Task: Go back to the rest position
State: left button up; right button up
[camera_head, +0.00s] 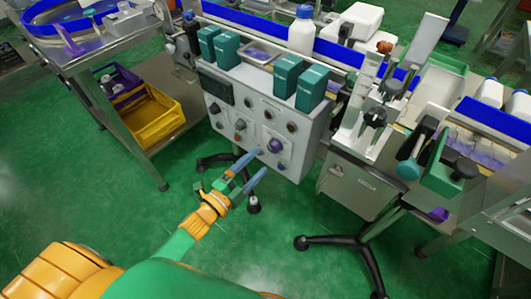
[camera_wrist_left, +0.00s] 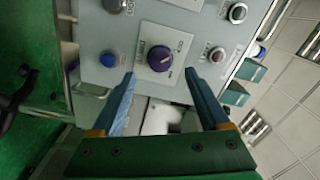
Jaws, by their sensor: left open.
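My left gripper (camera_head: 250,172) is open in the head view, in front of the lower part of the grey control panel (camera_head: 225,115). Its two blue fingers point up toward the panel. In the left wrist view the fingers (camera_wrist_left: 158,95) are spread with nothing between them. A purple rotary knob (camera_wrist_left: 159,59) on the panel shows beyond and between the fingertips; it also shows in the head view (camera_head: 273,145). I cannot tell the exact gap to the panel. My right gripper is not in view.
A white bottle with a blue cap (camera_head: 301,35) stands on the conveyor behind several green boxes (camera_head: 285,76). At the left is a steel table with a yellow bin (camera_head: 146,113) below. The applicator machine (camera_head: 365,185) stands at the right. Green floor (camera_head: 180,205) is open around my arm.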

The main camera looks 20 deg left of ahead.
pick_arm(q)
jog(key=shift+s+a, duration=0.2)
jog(key=shift+s, duration=0.4)
